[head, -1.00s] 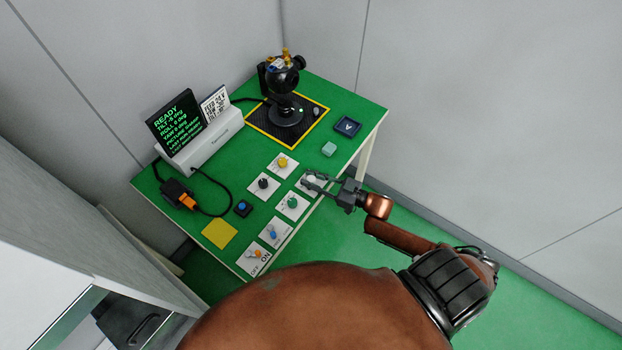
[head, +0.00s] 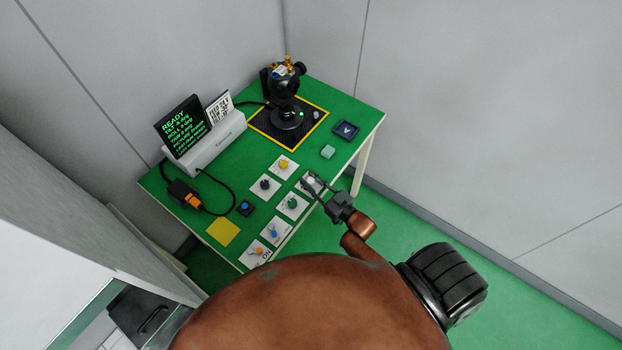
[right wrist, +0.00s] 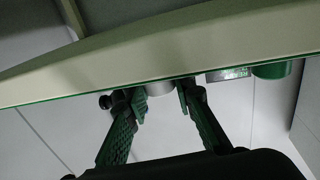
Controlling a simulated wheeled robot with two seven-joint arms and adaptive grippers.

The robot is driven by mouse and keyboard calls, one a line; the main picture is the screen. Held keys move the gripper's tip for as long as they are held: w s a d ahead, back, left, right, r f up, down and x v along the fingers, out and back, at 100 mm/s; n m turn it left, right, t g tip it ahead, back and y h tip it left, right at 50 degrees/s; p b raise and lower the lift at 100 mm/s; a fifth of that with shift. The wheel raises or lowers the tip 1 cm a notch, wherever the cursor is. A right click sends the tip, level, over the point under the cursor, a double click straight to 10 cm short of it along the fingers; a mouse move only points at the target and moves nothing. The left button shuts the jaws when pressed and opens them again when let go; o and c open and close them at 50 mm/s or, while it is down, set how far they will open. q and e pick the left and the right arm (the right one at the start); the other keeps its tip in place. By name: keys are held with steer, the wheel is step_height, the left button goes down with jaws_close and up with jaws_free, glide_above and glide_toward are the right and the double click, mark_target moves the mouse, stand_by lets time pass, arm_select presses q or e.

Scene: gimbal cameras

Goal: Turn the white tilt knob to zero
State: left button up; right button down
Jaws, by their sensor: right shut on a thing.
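The white tilt knob (head: 310,181) sits on a white plate at the right edge of the green table, partly covered by my fingers. My right gripper (head: 312,184) reaches it from the lower right and is shut on it. In the right wrist view the pale knob (right wrist: 160,88) shows between the two fingertips (right wrist: 161,96). A dark display (head: 183,125) at the table's back left shows green text with READY and a tilt line; the tilt figure is too small to read surely. My left gripper is not in view.
Close by are a green knob (head: 292,203), a yellow knob (head: 283,164) and a black knob (head: 265,184). A blue knob (head: 273,232) and an orange one (head: 259,251) lie nearer. The black gimbal camera (head: 286,85) stands at the back. Floor right of the table is clear.

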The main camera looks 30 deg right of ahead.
steer(key=shift+r+h, duration=0.1)
steer(key=shift+h, duration=0.2)
steer(key=c, duration=1.6)
jaws_free()
steer(key=s+d, duration=0.2)
steer(key=s, duration=0.9)
steer(key=shift+s+d, duration=0.2)
steer(key=shift+s, duration=0.2)
